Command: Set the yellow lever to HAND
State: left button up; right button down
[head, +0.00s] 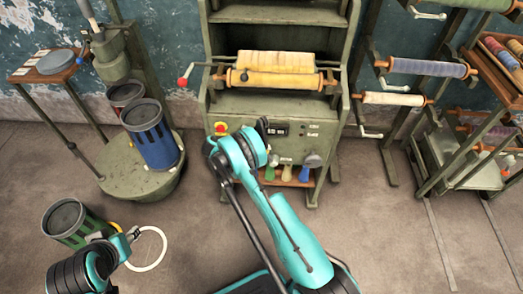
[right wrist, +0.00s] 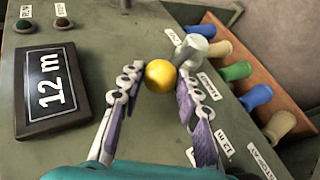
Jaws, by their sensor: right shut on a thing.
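The yellow lever's round knob (right wrist: 160,75) is in the right wrist view, in front of the grey-green panel of the machine (head: 310,130). My right gripper (right wrist: 163,84) has one finger on each side of the knob and is shut on it. The lever's shaft and pivot are mostly hidden; a grey metal piece (right wrist: 190,48) shows just behind the knob. White labels (right wrist: 226,146) lie beside it, too slanted to read surely. In the head view my right arm covers the knob. My left gripper (head: 126,240) is at lower left, its fingers unclear.
A display reading "12 m" (right wrist: 62,90) and two buttons (right wrist: 62,22) sit on the panel. Several coloured handles (right wrist: 238,71) stand along a wooden strip close right of my right gripper. A green drum (head: 66,216) stands beside my left arm.

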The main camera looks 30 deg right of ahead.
jog(key=shift+a, duration=0.1)
jog(key=c, duration=1.1)
grip_release()
jog(key=shift+w+f, duration=0.1)
jog(key=shift+o, duration=0.2)
jog(key=v, duration=1.2)
